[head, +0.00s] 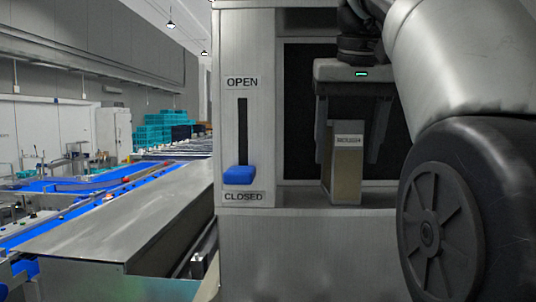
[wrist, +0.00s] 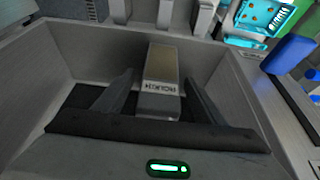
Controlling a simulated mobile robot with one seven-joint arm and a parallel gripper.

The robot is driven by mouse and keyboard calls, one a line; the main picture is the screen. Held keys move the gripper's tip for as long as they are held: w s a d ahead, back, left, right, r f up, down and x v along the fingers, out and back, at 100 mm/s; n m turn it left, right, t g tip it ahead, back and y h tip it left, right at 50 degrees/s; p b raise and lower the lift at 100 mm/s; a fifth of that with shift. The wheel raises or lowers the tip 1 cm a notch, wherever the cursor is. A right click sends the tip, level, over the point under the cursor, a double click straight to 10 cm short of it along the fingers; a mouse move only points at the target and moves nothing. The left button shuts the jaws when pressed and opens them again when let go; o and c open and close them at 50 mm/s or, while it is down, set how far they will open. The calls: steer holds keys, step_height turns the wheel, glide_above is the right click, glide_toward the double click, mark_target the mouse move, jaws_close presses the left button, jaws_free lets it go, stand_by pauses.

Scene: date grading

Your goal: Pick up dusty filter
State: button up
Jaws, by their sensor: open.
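The filter (head: 346,181) is a narrow upright box with a tan-brown face and a small printed label near its top. It stands on the ledge of a grey metal housing, in front of a dark recess. In the wrist view the filter (wrist: 164,66) lies between my two fingers, its labelled end towards the camera. My gripper (head: 349,156) is open and points down from above, one finger on each side of the filter. Gaps show between the fingers and the filter in the wrist view. The filter's far side is hidden.
A blue slide handle (head: 240,175) sits low in its slot, near the CLOSED label. The recess walls (wrist: 62,62) stand close around my gripper. A metal-topped conveyor cover (head: 125,215) and blue belts (head: 60,186) are at left. Teal crates (head: 150,137) are stacked far back.

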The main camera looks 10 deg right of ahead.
mark_target(345, 168)
steer(key=shift+x, duration=2.35)
steer(key=c, duration=1.3)
steer(key=shift+o, duration=0.2)
steer(key=shift+r, duration=0.1)
